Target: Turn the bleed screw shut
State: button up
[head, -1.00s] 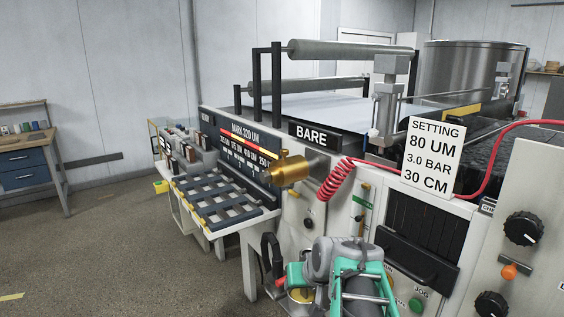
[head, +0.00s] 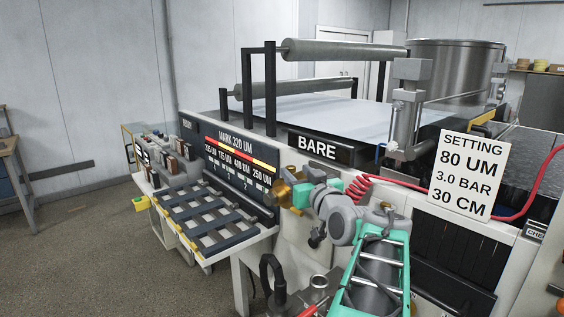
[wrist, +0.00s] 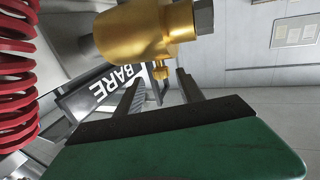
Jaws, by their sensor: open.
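The brass fitting (head: 283,193) sits on the machine's front panel, partly hidden behind my arm in the head view. It fills the top of the wrist view (wrist: 150,32). A small brass screw head (wrist: 161,72), which looks like the bleed screw, sticks out of its body. My gripper (wrist: 160,84) is open and empty, with one finger on each side of the screw head in the picture. I cannot tell whether the fingers reach its depth. In the head view my gripper (head: 304,195) is up against the fitting and its fingertips are hard to make out.
A red coiled hose (head: 357,187) hangs just right of the fitting and also shows close by in the wrist view (wrist: 14,80). A BARE sign (head: 317,147) and a setting card (head: 468,175) stand above. A slatted rack (head: 205,218) juts out at left.

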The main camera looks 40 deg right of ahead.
jog(key=p+x, duration=0.2)
jog(key=x, duration=0.5)
jog(key=shift+w+a+f, duration=0.1)
jog(key=shift+a, duration=0.05)
grip_shut()
